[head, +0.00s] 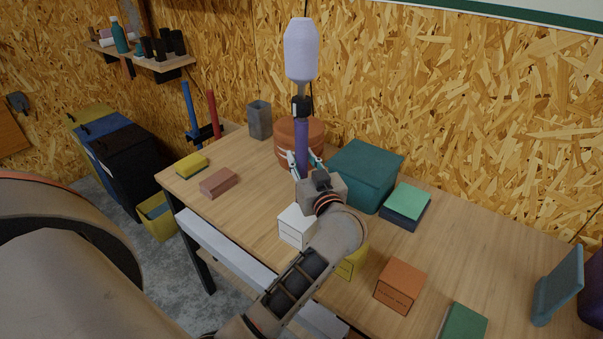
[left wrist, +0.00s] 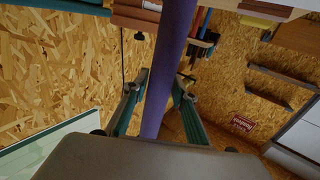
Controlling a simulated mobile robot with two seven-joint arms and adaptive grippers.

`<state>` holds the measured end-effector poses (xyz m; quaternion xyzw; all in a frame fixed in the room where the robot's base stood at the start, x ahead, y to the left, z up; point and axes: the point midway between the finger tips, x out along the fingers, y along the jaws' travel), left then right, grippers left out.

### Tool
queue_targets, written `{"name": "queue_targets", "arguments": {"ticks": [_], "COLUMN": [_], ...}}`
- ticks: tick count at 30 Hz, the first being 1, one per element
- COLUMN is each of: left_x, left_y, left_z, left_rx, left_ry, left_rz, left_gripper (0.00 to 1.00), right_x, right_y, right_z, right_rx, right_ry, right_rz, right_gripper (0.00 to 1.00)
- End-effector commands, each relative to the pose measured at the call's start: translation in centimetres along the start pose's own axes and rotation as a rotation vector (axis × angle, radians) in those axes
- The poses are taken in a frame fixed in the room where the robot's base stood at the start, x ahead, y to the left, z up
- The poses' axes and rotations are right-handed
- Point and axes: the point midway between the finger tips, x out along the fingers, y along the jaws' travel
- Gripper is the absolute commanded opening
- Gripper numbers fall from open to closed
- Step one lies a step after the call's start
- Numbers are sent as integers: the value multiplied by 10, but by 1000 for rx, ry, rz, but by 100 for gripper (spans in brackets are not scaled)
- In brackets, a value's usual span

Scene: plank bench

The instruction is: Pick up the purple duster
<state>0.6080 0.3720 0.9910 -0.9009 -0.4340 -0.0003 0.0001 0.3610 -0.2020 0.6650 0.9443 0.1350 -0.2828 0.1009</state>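The purple duster has a pale lavender head (head: 301,50), a black joint and a purple handle (head: 302,142). It stands upright, head up, in the head view. My left gripper (head: 304,162) is around the lower handle and appears shut on it, holding it above the bench. The left wrist view shows the purple handle (left wrist: 168,70) running between the two fingers (left wrist: 162,92). The handle's lower end is hidden by the gripper. My right gripper is not in view.
On the bench (head: 480,257) behind the gripper are a terracotta pot (head: 315,130) and a teal box (head: 362,172). A white box (head: 297,226), an orange box (head: 400,285) and sponges (head: 218,182) lie around. A wall shelf (head: 150,62) holds bottles.

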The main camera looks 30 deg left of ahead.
Motion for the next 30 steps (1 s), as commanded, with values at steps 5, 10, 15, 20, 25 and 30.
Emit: {"name": "queue_targets", "arguments": {"ticks": [5,10,15,20,25,30], "left_x": [0,0,0,0,0,0], "left_y": [0,0,0,1,0,0], "left_z": [-1,0,-12,-43,-74,-95], "left_rx": [0,-1,-5,-8,-5,-3], "left_ry": [2,1,1,2,1,1], "left_rz": [0,0,0,0,0,0], "left_gripper": [0,0,0,0,0,0], "right_x": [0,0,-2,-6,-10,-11], "right_y": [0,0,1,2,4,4], "right_z": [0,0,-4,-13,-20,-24], "right_rx": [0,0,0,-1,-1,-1], "right_ry": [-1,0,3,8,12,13], "right_rz": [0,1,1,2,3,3], "right_gripper": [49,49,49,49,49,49]}}
